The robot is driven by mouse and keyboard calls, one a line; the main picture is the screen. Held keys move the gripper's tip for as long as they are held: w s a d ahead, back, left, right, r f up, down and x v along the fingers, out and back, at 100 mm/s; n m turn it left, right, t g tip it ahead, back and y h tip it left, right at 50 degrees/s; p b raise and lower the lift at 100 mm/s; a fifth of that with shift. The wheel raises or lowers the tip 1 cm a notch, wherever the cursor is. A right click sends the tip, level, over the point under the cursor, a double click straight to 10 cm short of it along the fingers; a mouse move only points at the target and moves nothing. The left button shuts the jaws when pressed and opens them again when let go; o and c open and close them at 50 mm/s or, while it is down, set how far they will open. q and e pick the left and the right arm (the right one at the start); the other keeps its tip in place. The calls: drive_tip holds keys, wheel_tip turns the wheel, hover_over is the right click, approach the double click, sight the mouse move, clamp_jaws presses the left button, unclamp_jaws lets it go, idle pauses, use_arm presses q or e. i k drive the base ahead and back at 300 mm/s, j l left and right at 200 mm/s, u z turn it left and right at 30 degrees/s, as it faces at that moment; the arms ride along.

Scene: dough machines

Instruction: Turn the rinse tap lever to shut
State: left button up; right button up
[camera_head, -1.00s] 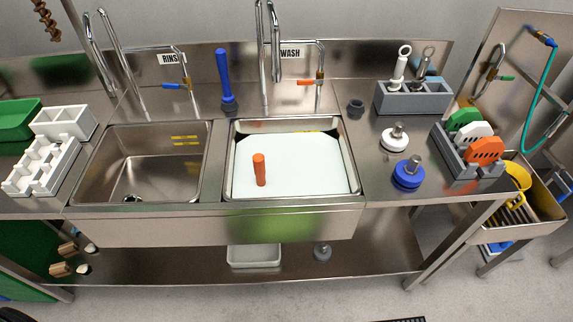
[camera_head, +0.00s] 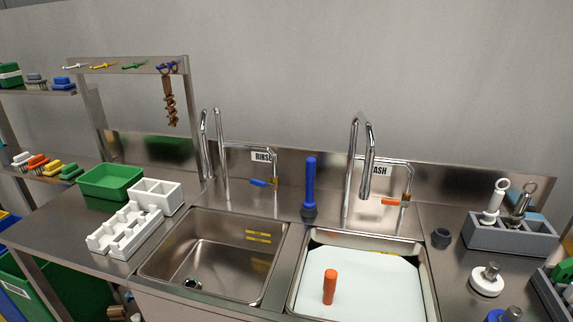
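The rinse tap lever (camera_head: 259,183) is a short blue handle on the tap pipe behind the left sink, below the RINSE sign (camera_head: 262,156). It points left and slightly up from its brass valve (camera_head: 275,184). The rinse sink (camera_head: 215,255) under it looks empty, with no water stream visible from the spout. The wash tap has an orange lever (camera_head: 390,201) to the right, below a partly hidden WASH sign. Neither of my grippers shows in this view.
The wash sink (camera_head: 294,290) holds white liquid or a white board and an orange cylinder (camera_head: 329,287). A blue-handled tool (camera_head: 310,188) stands between the taps. A white rack (camera_head: 125,232) and green tray (camera_head: 109,181) are left; a grey holder (camera_head: 512,238) is right.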

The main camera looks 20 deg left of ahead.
sight(253, 181)
drive_tip(key=i+j+u, duration=0.15)
drive_tip(key=u, duration=0.25)
drive_tip(key=i+j+u, duration=0.15)
drive_tip(key=u, duration=0.25)
drive_tip(key=k+j+z, duration=0.45)
drive_tip(key=k+l, duration=0.05)
drive_tip(key=l, duration=0.05)
